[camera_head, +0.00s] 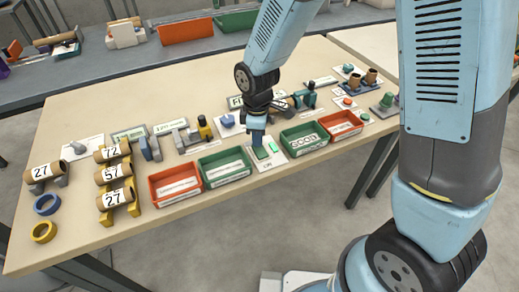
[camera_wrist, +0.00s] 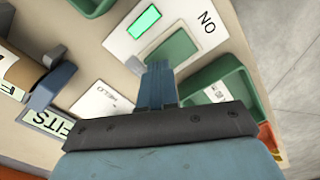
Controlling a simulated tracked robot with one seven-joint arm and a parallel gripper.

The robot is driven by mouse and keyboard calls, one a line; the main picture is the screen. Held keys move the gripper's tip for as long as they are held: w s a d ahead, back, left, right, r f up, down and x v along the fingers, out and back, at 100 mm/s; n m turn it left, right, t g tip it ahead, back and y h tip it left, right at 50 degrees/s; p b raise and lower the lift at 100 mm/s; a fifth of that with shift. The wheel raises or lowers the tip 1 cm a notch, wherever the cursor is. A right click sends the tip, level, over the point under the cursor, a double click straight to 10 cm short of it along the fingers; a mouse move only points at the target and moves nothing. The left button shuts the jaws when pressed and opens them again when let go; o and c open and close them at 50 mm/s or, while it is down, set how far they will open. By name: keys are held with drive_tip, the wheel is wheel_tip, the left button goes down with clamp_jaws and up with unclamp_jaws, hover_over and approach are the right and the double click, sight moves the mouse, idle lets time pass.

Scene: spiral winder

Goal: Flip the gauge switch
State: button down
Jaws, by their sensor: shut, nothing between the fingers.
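A white switch plate lies on the table, with a flat green switch pad (camera_head: 262,153) and a bright green indicator (camera_head: 272,147). In the wrist view the plate reads "ON" beside the lit indicator (camera_wrist: 144,21) and the darker green pad (camera_wrist: 172,50). My gripper (camera_head: 257,138) points down over the pad, shut and empty. In the wrist view its fingertips (camera_wrist: 158,70) are at the pad's near edge and hide part of it. I cannot tell whether they touch it.
Green bins (camera_head: 225,167) (camera_head: 304,138) stand close on both sides of the plate, with red bins (camera_head: 175,185) (camera_head: 341,125) beyond them. Labelled rolls (camera_head: 115,175) and tape rings (camera_head: 46,205) are at the left. The table's front left strip is clear.

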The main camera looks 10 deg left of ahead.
drive_tip(key=shift+f, duration=0.35)
idle(0.3)
drive_tip(key=shift+r, duration=3.55)
